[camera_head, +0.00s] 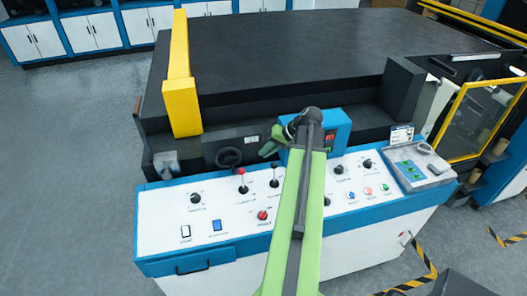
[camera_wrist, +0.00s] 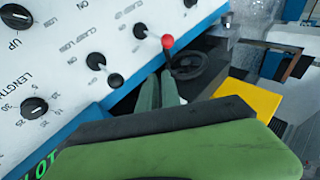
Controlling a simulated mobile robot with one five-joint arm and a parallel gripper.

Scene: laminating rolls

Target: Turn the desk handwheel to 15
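The handwheel (camera_head: 229,157) is a small black spoked wheel on the dark machine front, just behind the white and blue control desk (camera_head: 160,215). In the wrist view the handwheel (camera_wrist: 205,67) sits beyond my fingertips, up and to the right, partly behind a red-knobbed lever. I cannot read a number on it. My gripper (camera_head: 268,146) has green fingers and hangs over the desk's back edge, right of the handwheel and apart from it. In the wrist view the fingers of my gripper (camera_wrist: 161,82) lie close together with nothing between them.
A red-knobbed lever (camera_head: 242,178) stands in front of the handwheel, and a black-knobbed lever (camera_head: 274,177) is to its right. A blue display box (camera_head: 333,127) is right of my gripper. A yellow post (camera_head: 180,80) rises at the left. A LENGTH dial (camera_wrist: 34,108) shows in the wrist view.

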